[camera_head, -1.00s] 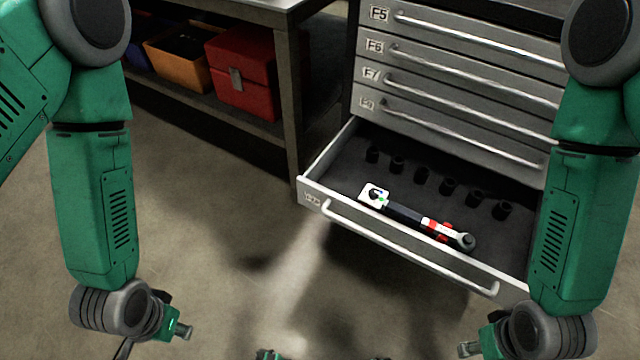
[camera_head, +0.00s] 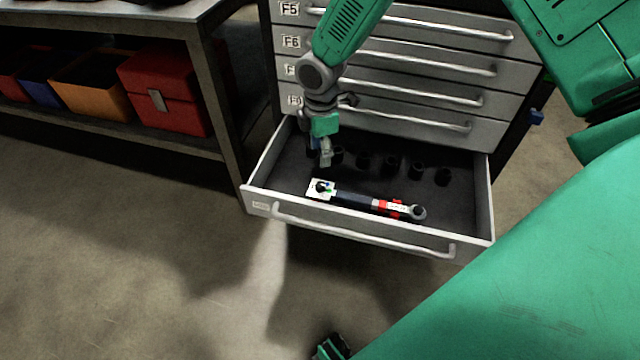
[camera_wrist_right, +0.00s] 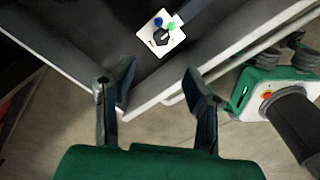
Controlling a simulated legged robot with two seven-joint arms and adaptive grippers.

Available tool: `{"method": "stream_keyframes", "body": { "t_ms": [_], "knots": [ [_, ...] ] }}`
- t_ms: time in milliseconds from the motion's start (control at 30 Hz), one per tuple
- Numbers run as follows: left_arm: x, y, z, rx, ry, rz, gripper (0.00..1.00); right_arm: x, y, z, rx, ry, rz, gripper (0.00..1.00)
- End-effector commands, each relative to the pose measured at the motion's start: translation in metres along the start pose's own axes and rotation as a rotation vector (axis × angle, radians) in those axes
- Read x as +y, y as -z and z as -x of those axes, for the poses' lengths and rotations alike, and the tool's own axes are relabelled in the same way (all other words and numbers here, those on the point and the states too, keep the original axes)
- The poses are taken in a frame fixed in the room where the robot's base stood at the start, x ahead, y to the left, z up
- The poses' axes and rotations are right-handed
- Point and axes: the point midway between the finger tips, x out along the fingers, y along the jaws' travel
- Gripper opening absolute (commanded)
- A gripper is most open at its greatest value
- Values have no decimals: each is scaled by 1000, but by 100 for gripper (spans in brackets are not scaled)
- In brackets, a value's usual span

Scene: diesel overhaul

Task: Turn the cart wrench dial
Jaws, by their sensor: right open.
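The torque wrench (camera_head: 355,199) lies in the open bottom drawer (camera_head: 350,232), its red-banded ratchet head to the right. At its left end is a white square plate with a black dial (camera_head: 321,188) and blue and green marks. The dial also shows in the right wrist view (camera_wrist_right: 162,38), ahead of and between the fingers, apart from them. My right gripper (camera_head: 325,157) is over the drawer, just above the dial in the picture. In the wrist view it is open and empty (camera_wrist_right: 160,80). I cannot make out my left gripper.
Several black sockets (camera_head: 390,166) stand in a row behind the wrench. Closed drawers with long handles (camera_head: 420,64) rise behind. A shelf at left holds a red box (camera_head: 165,90) and an orange bin (camera_head: 92,82). The floor in front is clear at left.

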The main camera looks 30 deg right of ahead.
Motion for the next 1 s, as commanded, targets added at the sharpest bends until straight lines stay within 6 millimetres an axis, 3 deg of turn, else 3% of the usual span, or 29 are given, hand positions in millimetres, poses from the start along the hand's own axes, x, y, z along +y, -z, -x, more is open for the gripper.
{"method": "stream_keyframes", "body": {
  "t_ms": [300,500,700,1000],
  "knots": [
    [0,-1,-22,0,0,0,24,-2,0,-73,-1,2,-2,43],
    [0,-2,-31,-1,0,0,24,-2,0,-105,1,2,-2,43],
    [0,-2,-34,-1,0,0,24,-1,0,-118,1,0,-3,43],
    [0,-2,-34,-1,0,1,24,-2,0,-119,1,1,-3,43]
  ]
}}
